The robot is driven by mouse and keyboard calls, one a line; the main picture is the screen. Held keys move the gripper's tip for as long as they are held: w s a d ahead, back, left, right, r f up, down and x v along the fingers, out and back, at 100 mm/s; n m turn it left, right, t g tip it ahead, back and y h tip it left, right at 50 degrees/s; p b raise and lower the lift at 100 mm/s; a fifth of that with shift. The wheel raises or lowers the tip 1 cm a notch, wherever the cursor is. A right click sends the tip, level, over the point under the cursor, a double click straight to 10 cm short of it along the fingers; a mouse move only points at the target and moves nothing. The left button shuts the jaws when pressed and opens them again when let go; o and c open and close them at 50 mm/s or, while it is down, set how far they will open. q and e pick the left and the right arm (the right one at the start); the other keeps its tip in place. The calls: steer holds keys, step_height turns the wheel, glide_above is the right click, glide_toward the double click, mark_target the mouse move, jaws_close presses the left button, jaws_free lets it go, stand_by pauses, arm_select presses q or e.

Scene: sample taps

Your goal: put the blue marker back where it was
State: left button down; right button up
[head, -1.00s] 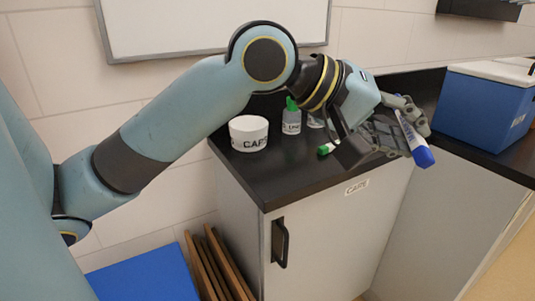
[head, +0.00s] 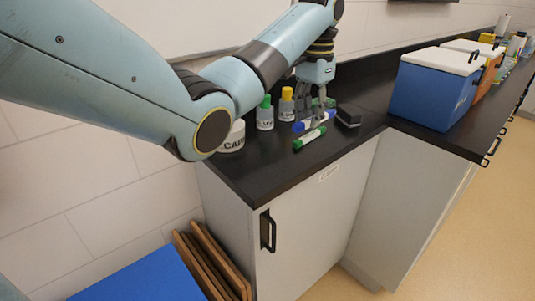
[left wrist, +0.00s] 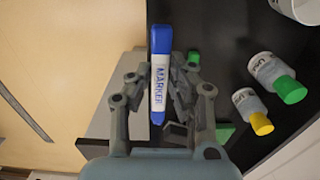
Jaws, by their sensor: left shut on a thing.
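The blue marker (head: 302,126) has a white body and blue ends. My left gripper (head: 315,116) is shut on it, pointing down over the black counter. In the left wrist view the marker (left wrist: 160,82) lies between the fingers, its "MARKER" label showing. I cannot tell whether it touches the counter. A green marker (head: 309,139) lies on the counter just in front of it. My right gripper is not in view.
A white tub (head: 232,139), a green-capped bottle (head: 265,115) and a yellow-capped bottle (head: 286,105) stand left of the gripper. A black block (head: 348,117) sits to its right. A blue cooler (head: 432,92) stands further right. The counter's front strip (head: 270,172) is clear.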

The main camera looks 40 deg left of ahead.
arm_select(q)
steer(key=p, duration=0.2)
glide_above(264, 165)
step_height(264, 165, down, 6)
steer(key=shift+w, duration=0.1)
step_height(264, 165, down, 3)
steer(key=shift+f, duration=0.6)
steer(key=c, duration=1.2)
jaws_free()
